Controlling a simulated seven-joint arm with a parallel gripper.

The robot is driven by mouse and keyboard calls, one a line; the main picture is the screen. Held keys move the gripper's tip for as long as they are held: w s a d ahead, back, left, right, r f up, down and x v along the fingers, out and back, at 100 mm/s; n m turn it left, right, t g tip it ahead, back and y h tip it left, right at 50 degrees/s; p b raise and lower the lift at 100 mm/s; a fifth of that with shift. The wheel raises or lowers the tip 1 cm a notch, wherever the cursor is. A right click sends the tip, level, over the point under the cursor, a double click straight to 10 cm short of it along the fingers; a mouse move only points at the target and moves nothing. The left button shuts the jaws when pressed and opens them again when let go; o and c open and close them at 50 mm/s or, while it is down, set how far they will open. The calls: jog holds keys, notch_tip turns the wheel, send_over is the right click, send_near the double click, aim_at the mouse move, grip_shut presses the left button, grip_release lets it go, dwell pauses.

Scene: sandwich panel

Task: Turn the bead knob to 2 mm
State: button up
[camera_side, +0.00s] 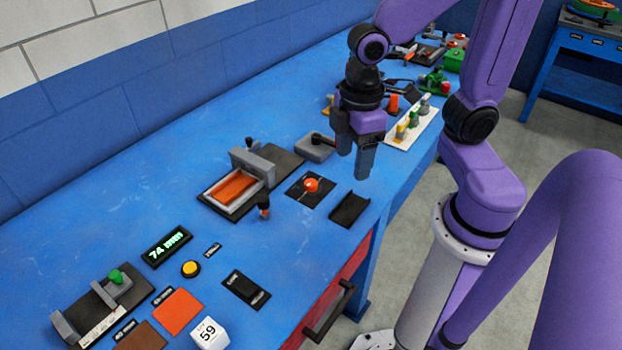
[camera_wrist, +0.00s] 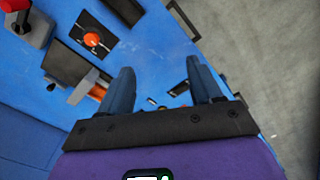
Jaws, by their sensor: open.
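An orange-red round knob (camera_side: 311,185) sits on a dark square plate with pale marks, near the middle of the bench. It also shows in the wrist view (camera_wrist: 93,39) at the upper left. I take it for the bead knob, but its label and setting are too small to read. My gripper (camera_side: 355,165) points down above the bench, up and to the right of the knob in the side view. In the wrist view my gripper (camera_wrist: 160,78) has its fingers apart with nothing between them. It does not touch the knob.
A press-like fixture with an orange slab (camera_side: 235,187) stands left of the knob. A black tray (camera_side: 349,209) lies to its right, near the bench edge.

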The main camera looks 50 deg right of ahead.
jog(key=w+d+f+m, duration=0.1)
jog(key=w+d+f, duration=0.15)
jog(key=w, duration=0.55)
jog(key=m, duration=0.2)
send_over(311, 182)
notch_tip(311, 182, down, 3)
notch_tip(311, 182, down, 17)
jog(key=shift+f, duration=0.1)
jog(key=c, duration=1)
